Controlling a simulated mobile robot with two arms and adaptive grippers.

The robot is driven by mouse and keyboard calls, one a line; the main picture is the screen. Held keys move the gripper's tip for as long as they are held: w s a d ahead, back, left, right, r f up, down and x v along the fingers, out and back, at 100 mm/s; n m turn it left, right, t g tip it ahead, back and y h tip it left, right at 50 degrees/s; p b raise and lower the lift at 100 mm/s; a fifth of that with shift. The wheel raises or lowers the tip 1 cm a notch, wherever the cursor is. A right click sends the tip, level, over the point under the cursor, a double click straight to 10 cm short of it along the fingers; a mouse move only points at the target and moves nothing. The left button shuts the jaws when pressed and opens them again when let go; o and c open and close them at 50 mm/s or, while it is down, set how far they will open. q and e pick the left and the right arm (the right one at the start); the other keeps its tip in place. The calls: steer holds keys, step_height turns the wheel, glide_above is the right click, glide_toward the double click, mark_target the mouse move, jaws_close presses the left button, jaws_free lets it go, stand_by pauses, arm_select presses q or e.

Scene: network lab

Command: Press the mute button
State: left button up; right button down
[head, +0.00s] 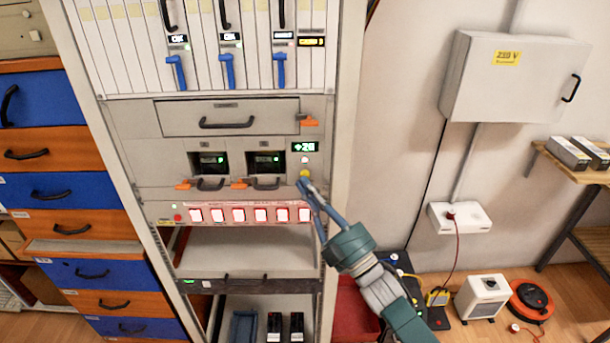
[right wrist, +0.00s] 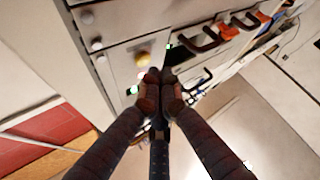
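No label that I can read says mute. A yellow button (head: 305,173) sits on the right side of the rack panel, below a small white button (head: 304,160) and a green-lit display (head: 304,147). The yellow button also shows in the right wrist view (right wrist: 143,59), just beyond my fingertips. My right gripper (head: 308,186) is at the panel just below this button. In the right wrist view its fingertips (right wrist: 160,92) are drawn together with nothing seen between them. I cannot tell whether they touch the panel. My left gripper is not in view.
A strip of several lit, red-framed squares (head: 239,215) runs left of my gripper, with a red button (head: 178,218) at its left end. The shelf (head: 240,252) below is open.

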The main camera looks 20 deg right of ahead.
steer(key=shift+w, duration=0.1)
stand_by(0.4)
steer(key=shift+w+d, duration=0.15)
steer(key=shift+w, duration=0.2)
steer(key=shift+w+b, duration=0.3)
steer(key=shift+b, duration=0.05)
stand_by(0.5)
steer(key=shift+s, duration=0.15)
steer(key=shift+s+p, duration=0.3)
steer(key=shift+s, duration=0.35)
steer(key=s, duration=0.1)
steer(key=s+a+p, duration=0.1)
steer(key=s, duration=0.2)
steer(key=shift+s+a+p, duration=0.35)
steer(key=shift+p, duration=0.05)
